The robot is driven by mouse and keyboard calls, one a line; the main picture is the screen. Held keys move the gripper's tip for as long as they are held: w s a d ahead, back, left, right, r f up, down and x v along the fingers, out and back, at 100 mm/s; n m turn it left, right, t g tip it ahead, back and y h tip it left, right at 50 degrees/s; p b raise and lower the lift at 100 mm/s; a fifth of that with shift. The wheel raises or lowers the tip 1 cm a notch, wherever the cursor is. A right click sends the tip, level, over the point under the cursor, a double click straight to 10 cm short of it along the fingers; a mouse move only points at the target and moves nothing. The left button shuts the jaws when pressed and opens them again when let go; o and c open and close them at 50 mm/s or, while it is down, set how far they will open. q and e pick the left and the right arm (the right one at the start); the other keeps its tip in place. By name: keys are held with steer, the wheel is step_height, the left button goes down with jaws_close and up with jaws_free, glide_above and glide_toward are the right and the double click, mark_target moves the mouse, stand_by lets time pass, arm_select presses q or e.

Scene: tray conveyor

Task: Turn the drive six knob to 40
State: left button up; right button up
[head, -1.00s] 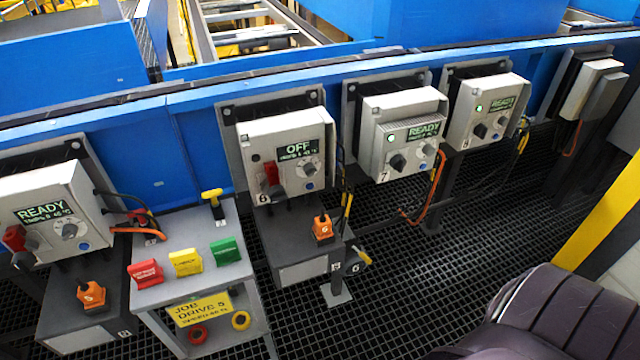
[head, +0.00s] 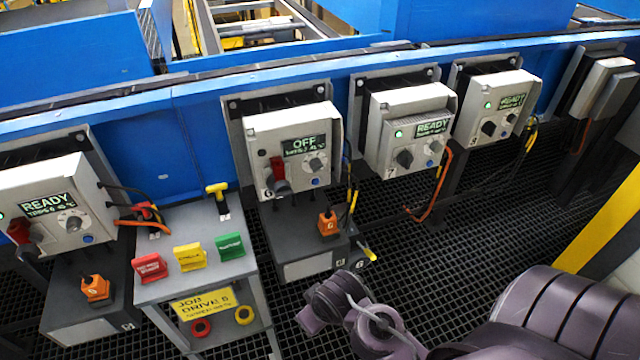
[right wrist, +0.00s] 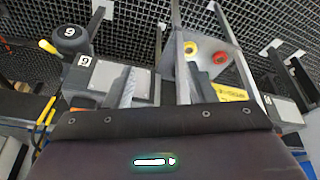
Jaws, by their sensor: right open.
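The drive six box (head: 257,140) is the light grey cabinet marked 6 near the middle of the head view, with its display (head: 303,145) reading OFF. Its small grey knob (head: 316,164) sits below the display; the setting it points to is too small to read. A red switch handle (head: 277,166) is left of the knob. My right arm enters the head view at lower right, in front of and below the box. My right gripper (right wrist: 162,88) shows in the right wrist view with its two fingers apart and nothing between them. My left gripper is out of view.
Drive seven (head: 378,135) and another READY box (head: 470,105) stand to the right, a READY box (head: 90,180) to the left. A grey stand (head: 160,290) holds red, yellow and green tags. An orange padlock-like piece (head: 328,222) sits below drive six. Dark grating floor is open in front.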

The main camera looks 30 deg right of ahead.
steer(key=w+d+r+t, duration=0.2)
steer(key=w+r+t, duration=0.1)
steer(key=w+r, duration=0.1)
steer(key=t+h, duration=0.3)
steer(key=t, duration=0.8)
glide_toward(319, 169)
steer(key=w, duration=0.2)
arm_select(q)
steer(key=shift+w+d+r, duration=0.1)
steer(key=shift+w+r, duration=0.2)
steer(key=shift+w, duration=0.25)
arm_select(e)
steer(key=shift+n, duration=0.3)
steer(key=w, duration=0.2)
steer(key=w+d, duration=0.1)
steer(key=w, duration=0.4)
steer(key=shift+w+d, duration=0.15)
steer(key=shift+d, duration=0.1)
steer(key=shift+c, duration=0.2)
steer(key=shift+r, duration=0.1)
steer(key=c, duration=0.9)
